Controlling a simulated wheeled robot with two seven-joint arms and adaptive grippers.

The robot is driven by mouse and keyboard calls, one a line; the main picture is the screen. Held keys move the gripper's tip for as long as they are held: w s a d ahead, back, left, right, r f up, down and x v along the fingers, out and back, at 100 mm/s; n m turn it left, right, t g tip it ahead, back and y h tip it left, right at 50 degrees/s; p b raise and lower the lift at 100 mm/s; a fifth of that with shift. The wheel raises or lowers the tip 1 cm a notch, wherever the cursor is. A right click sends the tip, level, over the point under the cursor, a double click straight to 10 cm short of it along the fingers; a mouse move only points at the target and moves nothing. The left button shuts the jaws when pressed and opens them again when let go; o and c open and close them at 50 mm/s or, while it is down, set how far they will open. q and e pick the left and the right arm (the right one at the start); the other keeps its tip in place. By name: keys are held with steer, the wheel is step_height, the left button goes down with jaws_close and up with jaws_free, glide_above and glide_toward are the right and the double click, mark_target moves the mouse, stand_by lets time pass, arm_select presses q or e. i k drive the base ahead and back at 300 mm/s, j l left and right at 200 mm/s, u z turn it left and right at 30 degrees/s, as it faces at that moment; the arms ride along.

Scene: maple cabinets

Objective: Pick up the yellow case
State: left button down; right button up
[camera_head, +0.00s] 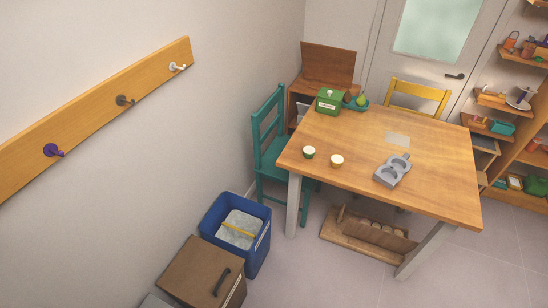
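I cannot make out a yellow case for certain in the head view. A thin yellow bar (238,230) lies across pale grey contents in a blue bin (260,253) on the floor, left of the table. A yellow chair (418,96) stands behind the table. Small orange items on the right-hand shelves are too small to identify. Neither of my grippers is in view.
A wooden table (435,190) holds a green box (328,103), two small cups and a grey two-hollow tray (392,170). A teal chair (268,150) stands at its left. A brown lidded box (195,270) is near. Floor at lower right is clear.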

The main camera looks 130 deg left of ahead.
mark_target(337, 160)
steer(key=u, duration=3.8)
